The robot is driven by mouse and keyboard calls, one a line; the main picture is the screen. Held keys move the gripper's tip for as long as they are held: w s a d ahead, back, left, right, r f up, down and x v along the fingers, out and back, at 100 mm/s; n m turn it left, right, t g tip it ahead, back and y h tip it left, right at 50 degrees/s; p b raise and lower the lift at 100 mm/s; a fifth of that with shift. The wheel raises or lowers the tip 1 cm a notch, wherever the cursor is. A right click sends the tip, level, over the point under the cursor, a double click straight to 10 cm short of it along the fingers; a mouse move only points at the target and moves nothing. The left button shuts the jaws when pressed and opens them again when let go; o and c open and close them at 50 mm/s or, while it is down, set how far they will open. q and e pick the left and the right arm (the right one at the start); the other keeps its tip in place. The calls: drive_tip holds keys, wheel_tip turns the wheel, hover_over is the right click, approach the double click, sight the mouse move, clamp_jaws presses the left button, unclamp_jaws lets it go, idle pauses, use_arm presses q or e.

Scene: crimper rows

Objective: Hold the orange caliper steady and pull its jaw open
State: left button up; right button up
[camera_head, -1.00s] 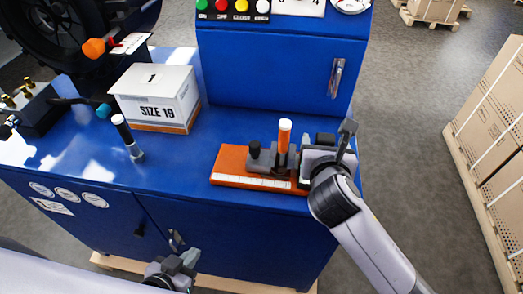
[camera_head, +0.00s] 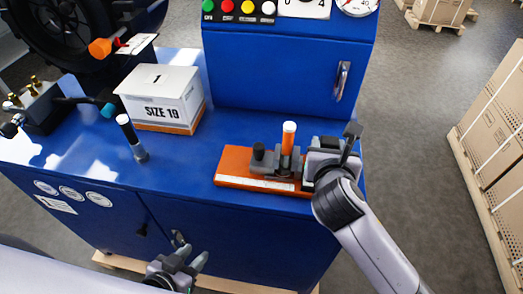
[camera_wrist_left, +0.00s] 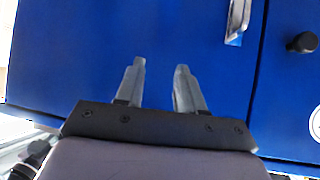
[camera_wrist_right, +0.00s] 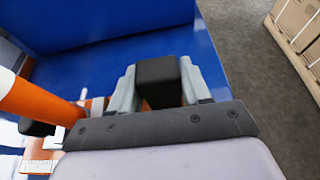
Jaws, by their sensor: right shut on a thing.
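The orange caliper (camera_head: 235,168) lies flat near the front right edge of the blue bench. Its sliding grey jaw carries a dark knob (camera_head: 258,151) and an upright orange post with a white top (camera_head: 288,140). My right gripper (camera_head: 328,150) is at the caliper's right end, shut on a black block (camera_wrist_right: 158,80) with one finger on each side. The post also shows at the left of the right wrist view (camera_wrist_right: 40,105). My left gripper (camera_head: 187,262) is open and empty, low in front of the bench's cabinet doors; its fingers (camera_wrist_left: 158,85) stand apart with nothing between them.
A white SIZE 19 box (camera_head: 165,98), a dark cylinder with a white top (camera_head: 132,138) and a brass-fitted black block (camera_head: 38,105) stand on the left of the bench. A blue cabinet (camera_head: 285,75) rises behind the caliper.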

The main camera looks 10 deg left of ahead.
use_arm(q)
drive_tip(key=w+a+r+n+g+h, duration=0.1)
drive_tip(key=w+r+n+h, duration=0.15)
drive_tip(key=r, duration=0.35)
drive_tip(key=w+a+r+n+g+h, duration=0.1)
drive_tip(key=w+a+r+n+h, duration=0.15)
drive_tip(key=r, duration=0.45)
wheel_tip(320, 180, up, 4)
drive_tip(key=d+f+m+h, duration=0.1)
drive_tip(key=d+m, duration=0.1)
drive_tip(key=m, duration=0.1)
drive_tip(key=m+t+h, duration=0.1)
drive_tip(key=m, duration=0.8)
approach(254, 149)
drive_tip(key=x, duration=0.9)
drive_tip(key=shift+w+d+f, duration=0.15)
drive_tip(key=shift+w+d, duration=0.05)
drive_tip(key=shift+w, duration=0.1)
clamp_jaws()
